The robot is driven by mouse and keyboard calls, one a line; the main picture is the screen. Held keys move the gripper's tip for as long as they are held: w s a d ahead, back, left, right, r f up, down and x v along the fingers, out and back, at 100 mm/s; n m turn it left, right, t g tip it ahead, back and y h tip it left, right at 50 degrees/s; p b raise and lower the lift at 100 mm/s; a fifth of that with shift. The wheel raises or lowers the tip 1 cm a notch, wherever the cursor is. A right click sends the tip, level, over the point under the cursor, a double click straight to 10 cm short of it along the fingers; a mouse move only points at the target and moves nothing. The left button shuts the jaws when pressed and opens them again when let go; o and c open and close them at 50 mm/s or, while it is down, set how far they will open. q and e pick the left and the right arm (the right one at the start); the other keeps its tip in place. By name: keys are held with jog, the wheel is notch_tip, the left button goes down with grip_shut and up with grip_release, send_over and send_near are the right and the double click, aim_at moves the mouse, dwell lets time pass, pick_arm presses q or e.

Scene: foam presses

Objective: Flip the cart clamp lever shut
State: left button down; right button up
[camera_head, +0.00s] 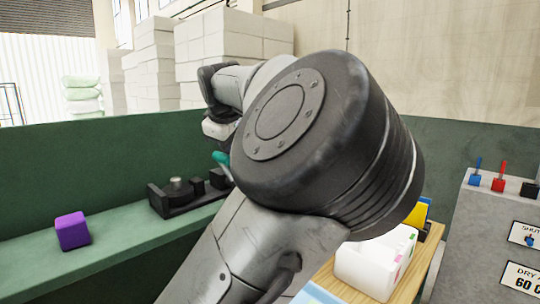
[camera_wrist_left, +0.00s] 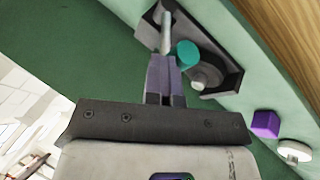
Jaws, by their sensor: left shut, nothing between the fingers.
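The clamp has a dark base (camera_head: 182,200) on the green ledge, with a pale round knob (camera_head: 178,184) on it. Its teal lever grip (camera_head: 221,158) stands above the base in the head view, partly hidden by my left arm. In the left wrist view the teal grip (camera_wrist_left: 187,53) sits just right of my left gripper's fingertips (camera_wrist_left: 162,60). The fingers are shut with nothing between them. They are beside the grip; whether they touch it I cannot tell. A pale metal bar (camera_wrist_left: 166,32) shows beyond the fingertips. My right gripper is not in view.
A purple cube (camera_head: 72,231) sits on the green ledge (camera_head: 125,246) left of the clamp. A white bin (camera_head: 365,268) stands on a wooden surface at right. A grey control panel (camera_head: 490,240) is at far right. My left arm blocks the middle.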

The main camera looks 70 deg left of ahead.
pick_arm(q)
jog(key=shift+s, duration=0.1)
dwell(0.5)
jog(key=shift+r, duration=0.1)
jog(key=shift+a+r, duration=0.1)
jog(key=shift+r, duration=0.15)
jog(key=w+a+r+p+v, duration=0.1)
jog(key=p+v, duration=0.2)
jog(key=v, duration=0.8)
jog(key=shift+w, duration=0.5)
